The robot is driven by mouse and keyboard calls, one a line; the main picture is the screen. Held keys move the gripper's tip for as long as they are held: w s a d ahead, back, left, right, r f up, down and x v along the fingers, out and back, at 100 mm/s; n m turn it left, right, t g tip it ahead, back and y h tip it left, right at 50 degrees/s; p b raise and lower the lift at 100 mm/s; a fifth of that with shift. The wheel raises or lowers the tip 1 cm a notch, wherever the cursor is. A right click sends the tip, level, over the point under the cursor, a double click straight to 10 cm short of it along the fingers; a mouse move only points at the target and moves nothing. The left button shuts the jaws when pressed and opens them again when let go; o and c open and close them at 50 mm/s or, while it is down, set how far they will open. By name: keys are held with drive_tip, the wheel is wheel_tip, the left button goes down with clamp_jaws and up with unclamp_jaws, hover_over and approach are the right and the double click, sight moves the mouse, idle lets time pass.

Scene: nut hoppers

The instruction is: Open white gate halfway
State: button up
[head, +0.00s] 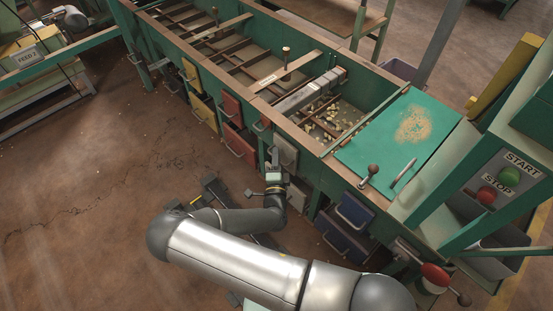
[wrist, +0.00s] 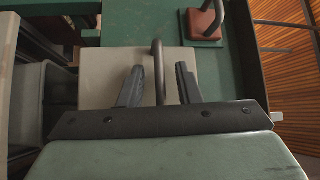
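The white gate (head: 287,150) is a pale panel on the front of the green hopper bench, between the red gates and the green-topped end. In the wrist view, the white gate (wrist: 108,80) fills the middle, with a dark bar handle (wrist: 158,62) standing out from it. My gripper (head: 275,162) is in front of this gate. In the wrist view, my gripper (wrist: 160,72) is open, with one finger on each side of the handle and a visible gap on both sides. Part of the gate is hidden behind my gripper.
A red gate (head: 231,106) and a yellow gate (head: 194,77) are to the left, with a red bin (head: 240,143) below. A blue gate (head: 355,211) is to the right. In the wrist view, a red plate with handle (wrist: 203,25) is at upper right and a grey bin (wrist: 55,115) at left.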

clamp_jaws()
drive_tip(key=s+a+p, duration=0.2)
drive_tip(key=s+a, duration=0.2)
drive_tip(key=shift+a+p, duration=0.25)
drive_tip(key=shift+p, duration=0.1)
unclamp_jaws()
drive_tip(key=shift+s, duration=0.15)
drive_tip(key=s+f+p, duration=0.2)
drive_tip(key=s+p, duration=0.1)
drive_tip(key=s, duration=1.4)
drive_tip(key=shift+a+f, duration=0.2)
